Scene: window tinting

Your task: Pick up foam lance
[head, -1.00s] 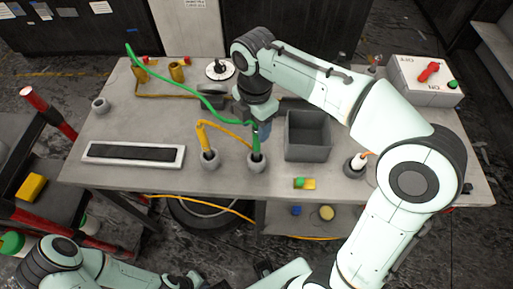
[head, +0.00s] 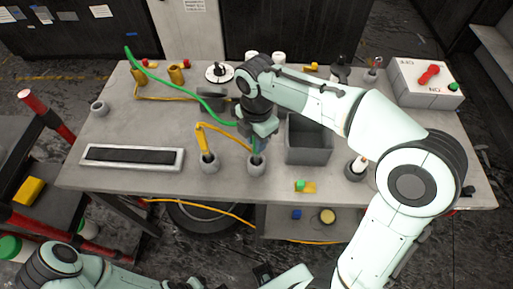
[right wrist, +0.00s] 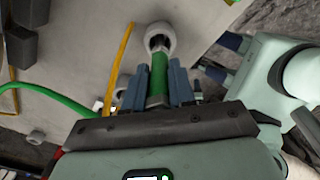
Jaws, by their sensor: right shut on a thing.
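The green foam lance (head: 256,148) stands in a small grey round holder (head: 256,164) near the table's front edge. My right gripper (head: 257,143) is at the lance, low over the holder. In the right wrist view its blue-grey fingers are on both sides of the green lance body (right wrist: 158,75), shut on it. The lance's far end is at the pale holder ring (right wrist: 160,36). A green hose (head: 180,82) arcs away over the table to the back left.
A yellow lance (head: 203,140) stands in a similar holder (head: 208,163) just left. A grey open bin (head: 309,157) is close on the right. A white-framed tray (head: 90,161) lies at left. A white box with a red handle (head: 426,86) stands at back right.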

